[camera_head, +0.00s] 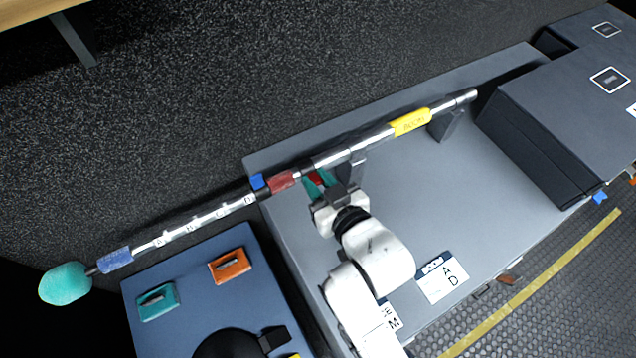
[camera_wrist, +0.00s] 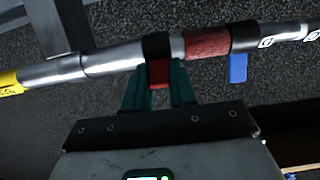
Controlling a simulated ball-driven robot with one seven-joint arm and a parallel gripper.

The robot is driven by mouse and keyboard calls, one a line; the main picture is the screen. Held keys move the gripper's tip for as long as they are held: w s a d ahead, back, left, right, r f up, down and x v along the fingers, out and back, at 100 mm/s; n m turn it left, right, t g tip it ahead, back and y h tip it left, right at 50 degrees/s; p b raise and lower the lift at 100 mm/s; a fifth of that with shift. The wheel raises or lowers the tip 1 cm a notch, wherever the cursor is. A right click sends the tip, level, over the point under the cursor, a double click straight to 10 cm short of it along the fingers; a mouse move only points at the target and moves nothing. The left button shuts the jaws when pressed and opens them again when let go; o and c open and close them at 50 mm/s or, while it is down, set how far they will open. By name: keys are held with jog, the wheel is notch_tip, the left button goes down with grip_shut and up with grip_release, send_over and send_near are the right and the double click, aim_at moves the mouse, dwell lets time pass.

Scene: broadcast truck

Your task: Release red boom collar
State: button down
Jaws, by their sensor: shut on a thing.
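The boom pole (camera_head: 340,156) runs diagonally across the head view above a grey case. A black collar (camera_wrist: 156,47) on it carries a red lever tab (camera_wrist: 159,74), which hangs below the pole. My gripper (camera_wrist: 159,82) has teal fingers on either side of this tab and is shut on it. In the head view, my gripper (camera_head: 318,181) is just below the pole, to the right of a red textured band (camera_head: 283,181). The band also shows in the wrist view (camera_wrist: 207,44). A second black collar with a blue tab (camera_wrist: 238,68) sits beyond the band.
The grey case top (camera_head: 470,170) has a support post (camera_head: 446,125) under the pole. A teal windscreen (camera_head: 65,283) tips the pole's left end. A blue case (camera_head: 200,310) with orange (camera_head: 230,266) and teal (camera_head: 158,302) pieces stands front left. A dark box (camera_head: 560,110) stands right.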

jog(key=shift+f, duration=0.1)
dwell(0.3)
jog(key=c, duration=0.9)
grip_release()
jog(key=shift+s, duration=0.1)
jog(key=v, duration=0.5)
jog(key=b+v, duration=0.1)
jog(key=v, duration=0.4)
jog(key=shift+s+d+f, duration=0.1)
jog(key=shift+s+d, duration=0.2)
